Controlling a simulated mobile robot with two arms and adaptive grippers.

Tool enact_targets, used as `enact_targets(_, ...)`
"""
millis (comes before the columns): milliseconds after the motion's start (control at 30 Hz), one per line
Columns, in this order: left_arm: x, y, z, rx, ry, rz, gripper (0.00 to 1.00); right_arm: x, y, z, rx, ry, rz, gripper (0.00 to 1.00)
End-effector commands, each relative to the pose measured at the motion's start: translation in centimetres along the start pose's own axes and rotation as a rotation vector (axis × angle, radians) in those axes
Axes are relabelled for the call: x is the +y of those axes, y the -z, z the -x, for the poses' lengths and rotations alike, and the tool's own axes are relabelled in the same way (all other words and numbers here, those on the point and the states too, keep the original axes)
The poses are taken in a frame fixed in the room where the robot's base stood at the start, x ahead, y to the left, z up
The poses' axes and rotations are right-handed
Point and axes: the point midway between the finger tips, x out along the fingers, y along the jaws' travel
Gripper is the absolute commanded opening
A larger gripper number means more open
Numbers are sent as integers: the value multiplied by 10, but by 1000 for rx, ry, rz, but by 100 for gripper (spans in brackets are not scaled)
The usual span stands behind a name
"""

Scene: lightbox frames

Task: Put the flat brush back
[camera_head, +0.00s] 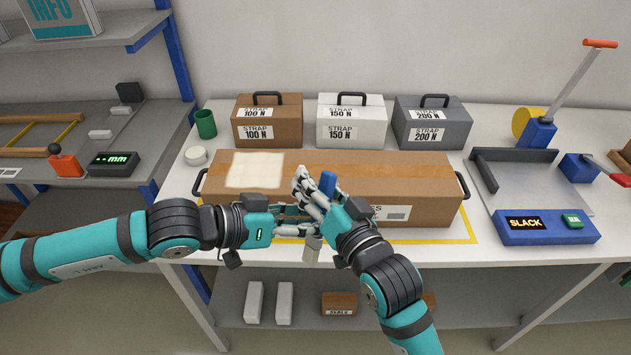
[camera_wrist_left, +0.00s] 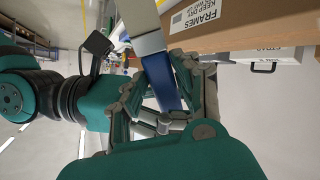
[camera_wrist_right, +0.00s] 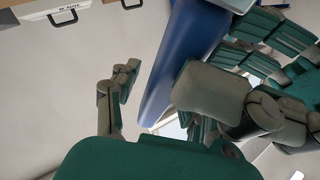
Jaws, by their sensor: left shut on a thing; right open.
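The flat brush has a blue handle (camera_head: 328,183) and a pale flat end (camera_head: 312,249) hanging at the front of the long box. Its blue handle also shows in the left wrist view (camera_wrist_left: 160,82), with a silver-grey part above it. My left gripper (camera_head: 290,219) is shut on the brush, in front of the box. My right gripper (camera_head: 312,197) is open beside the left one. In the right wrist view the blue handle (camera_wrist_right: 180,65) passes between its spread fingers. Whether they touch the handle is unclear. The hands overlap and hide the brush's middle.
A long cardboard box (camera_head: 400,175) with a pale square patch lies across the table. Three strap cases (camera_head: 351,122) stand behind it. A green cup (camera_head: 205,124) and white roll (camera_head: 196,155) are at left.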

Motion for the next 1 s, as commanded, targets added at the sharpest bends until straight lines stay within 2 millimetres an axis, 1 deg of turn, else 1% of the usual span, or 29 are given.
enact_targets(100,0,0,0,0,0,0,4,0,0,-4,1,1,1,44)
enact_targets(333,0,0,0,0,0,0,4,0,0,-5,0,0,1,44)
enact_targets(367,0,0,0,0,0,0,4,0,0,-4,0,0,1,42)
enact_targets(667,0,0,0,0,0,0,4,0,0,-4,0,1,1,2)
enact_targets(700,0,0,0,0,0,0,4,0,0,-4,0,1,1,0)
enact_targets(900,0,0,0,0,0,0,4,-1,0,-4,0,3,0,0)
enact_targets(933,0,0,0,0,1,0,32,-2,0,-4,0,4,-1,0)
enact_targets(1000,0,0,0,0,1,0,41,-2,0,-4,0,3,-1,0)
